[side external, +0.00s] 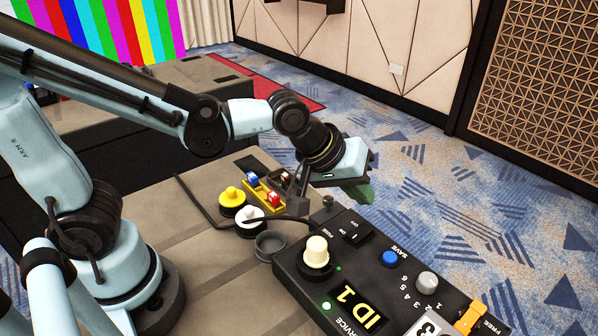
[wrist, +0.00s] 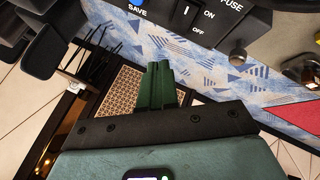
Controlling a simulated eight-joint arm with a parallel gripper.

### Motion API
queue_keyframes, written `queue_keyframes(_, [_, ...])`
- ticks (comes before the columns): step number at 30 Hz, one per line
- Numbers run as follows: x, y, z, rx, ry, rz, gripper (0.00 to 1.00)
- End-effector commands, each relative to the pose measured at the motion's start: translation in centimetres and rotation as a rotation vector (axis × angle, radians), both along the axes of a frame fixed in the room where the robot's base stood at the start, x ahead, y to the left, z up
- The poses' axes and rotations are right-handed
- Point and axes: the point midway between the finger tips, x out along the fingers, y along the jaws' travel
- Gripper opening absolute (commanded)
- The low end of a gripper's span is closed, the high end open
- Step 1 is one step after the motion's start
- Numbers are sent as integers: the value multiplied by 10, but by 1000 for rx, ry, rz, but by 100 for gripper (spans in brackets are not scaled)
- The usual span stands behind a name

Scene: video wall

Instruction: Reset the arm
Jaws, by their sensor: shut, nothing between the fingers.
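My arm is light blue with dark joints and reaches across from the left in the side external view. My gripper (side external: 364,193) is at its end, beyond the far edge of the black control box, over the patterned carpet. Its green fingers are partly hidden by the gripper body there. In the wrist view the two green fingers of my gripper (wrist: 160,70) lie side by side, shut, with nothing seen between them. The fingers touch nothing that I can see.
The black control box (side external: 296,262) carries a cream knob (side external: 317,251), blue SAVE button (side external: 389,258), grey knob (side external: 427,281) and ON/OFF switch (side external: 356,236). Beside it are a yellow knob (side external: 231,196), white knob (side external: 249,216) and yellow tray (side external: 256,188). Carpet beyond is clear.

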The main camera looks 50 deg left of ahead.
Motion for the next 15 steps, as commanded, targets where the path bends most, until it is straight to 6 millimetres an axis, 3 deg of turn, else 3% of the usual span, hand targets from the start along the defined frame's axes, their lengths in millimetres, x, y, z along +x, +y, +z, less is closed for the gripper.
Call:
queue_keyframes(5, [-9, 28, 6, 76, -23, -39, 0])
queue_keyframes(12, [-44, 96, 13, 310, -63, -181, 0])
queue_keyframes(15, [-58, 117, 12, 394, -67, -238, 0])
